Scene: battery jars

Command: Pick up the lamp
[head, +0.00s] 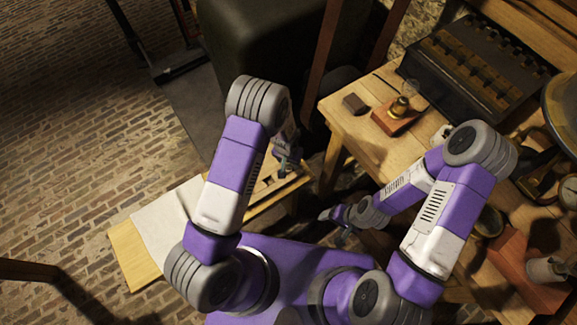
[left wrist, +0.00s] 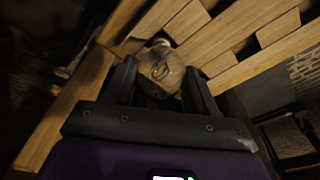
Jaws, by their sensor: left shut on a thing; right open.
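The lamp, a brass holder with a clear bulb on a small reddish wooden base (head: 396,122), stands on the wooden workbench in the head view. My left gripper (head: 287,153) is left of the bench, apart from the lamp, above a low slotted wooden stand. In the left wrist view my left gripper (left wrist: 160,84) is shut on a round tan thing (left wrist: 161,70) with a dark mark on its top. What that thing is, I cannot tell. My right gripper (head: 338,224) is open, low in front of the bench and apart from the lamp.
The low wooden stand with a pale cloth (head: 165,218) is at the left. Brass instruments crowd the bench's right side.

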